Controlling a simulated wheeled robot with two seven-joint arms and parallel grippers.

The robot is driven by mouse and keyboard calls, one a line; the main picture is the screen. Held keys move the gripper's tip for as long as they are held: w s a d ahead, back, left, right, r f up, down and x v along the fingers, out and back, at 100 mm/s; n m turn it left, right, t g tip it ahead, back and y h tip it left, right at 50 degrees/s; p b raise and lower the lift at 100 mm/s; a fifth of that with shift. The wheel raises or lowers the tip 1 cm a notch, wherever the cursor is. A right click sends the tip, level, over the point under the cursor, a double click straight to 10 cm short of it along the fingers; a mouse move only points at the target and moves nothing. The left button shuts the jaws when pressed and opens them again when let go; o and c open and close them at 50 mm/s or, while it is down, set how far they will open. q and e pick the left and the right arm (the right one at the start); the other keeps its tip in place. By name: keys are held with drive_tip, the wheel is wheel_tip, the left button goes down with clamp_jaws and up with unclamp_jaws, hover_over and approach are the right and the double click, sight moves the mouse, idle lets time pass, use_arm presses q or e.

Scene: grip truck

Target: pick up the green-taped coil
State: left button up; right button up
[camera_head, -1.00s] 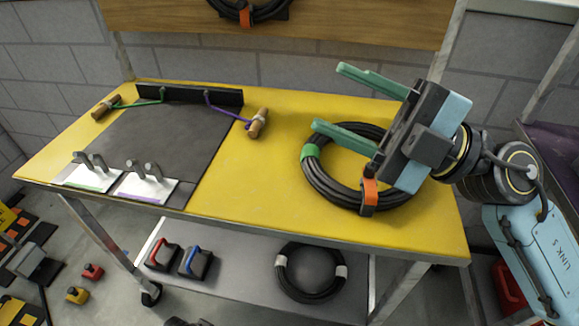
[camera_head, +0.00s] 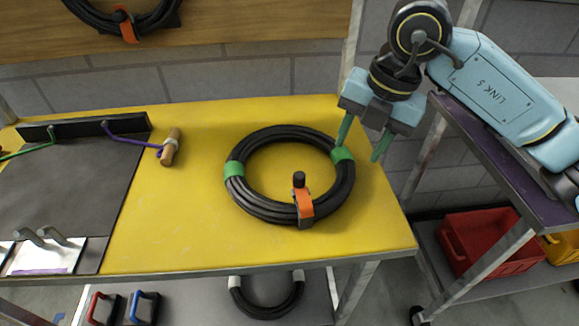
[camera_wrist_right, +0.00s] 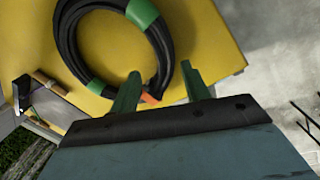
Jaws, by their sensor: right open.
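The green-taped coil (camera_head: 262,207) is a black cable ring lying flat on the yellow tabletop. It has green tape (camera_head: 234,169) on its left and right sides, and an orange strap (camera_head: 303,203) at its front. My right gripper (camera_head: 361,152) is open and empty, with green fingers pointing down at the coil's right edge. One finger overlaps the right tape in the head view; contact cannot be told. In the right wrist view the coil (camera_wrist_right: 66,45) lies beyond the fingertips (camera_wrist_right: 161,70), its near end partly hidden by one finger. My left gripper is out of view.
The yellow table (camera_head: 190,235) is clear around the coil. A dark mat with a wooden-handled purple cord (camera_head: 125,139) lies left. Another coil (camera_head: 140,22) hangs behind, and one with white tape (camera_head: 268,308) lies below. A purple-topped cart (camera_head: 480,150) stands right.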

sight(343, 176)
drive_tip(key=f, duration=0.2)
drive_tip(key=a+f, duration=0.1)
drive_tip(key=f, duration=0.1)
drive_tip(key=shift+w+f+b, duration=0.15)
drive_tip(key=shift+f+b, duration=0.2)
drive_tip(key=shift+b, duration=0.05)
drive_tip(key=shift+a+f+b, duration=0.15)
drive_tip(key=shift+f+b, duration=0.15)
drive_tip(key=shift+f, duration=0.8)
drive_tip(key=shift+a+f+b, duration=0.15)
drive_tip(key=shift+f+b, duration=0.15)
drive_tip(key=shift+f, duration=0.8)
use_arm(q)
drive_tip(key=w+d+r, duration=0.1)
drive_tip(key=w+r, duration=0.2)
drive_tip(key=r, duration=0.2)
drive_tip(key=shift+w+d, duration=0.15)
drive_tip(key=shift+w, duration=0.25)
use_arm(e)
drive_tip(key=shift+c, duration=0.5)
clamp_jaws()
drive_tip(key=shift+w+r, duration=0.1)
drive_tip(key=shift+r, duration=0.1)
